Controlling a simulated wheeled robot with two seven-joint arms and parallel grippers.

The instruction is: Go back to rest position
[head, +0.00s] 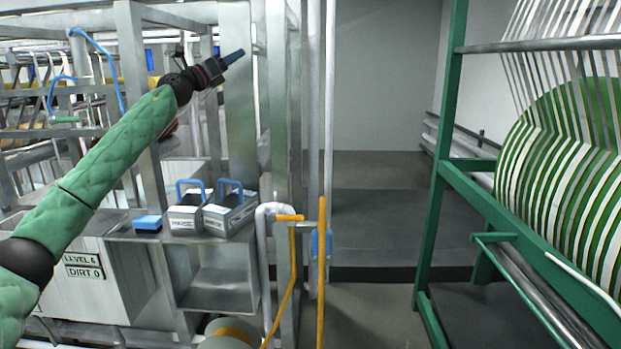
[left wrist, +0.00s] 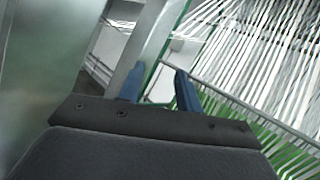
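My left arm reaches up from the lower left in the head view, with its green padded sleeve. My left gripper (head: 234,57) is raised in front of the metal frame, its blue fingers pointing up and right. In the left wrist view the two blue fingers of this gripper (left wrist: 158,84) stand apart with nothing between them. The gripper holds nothing and appears clear of the frame, though the exact gap cannot be told. My right gripper is not in either view.
Two grey boxes with blue handles (head: 184,216) (head: 229,214) and a blue block (head: 147,223) sit on the metal ledge (head: 120,236). A green rack (head: 447,160) with a striped roll (head: 570,180) stands at right. The floor (head: 375,310) between is clear.

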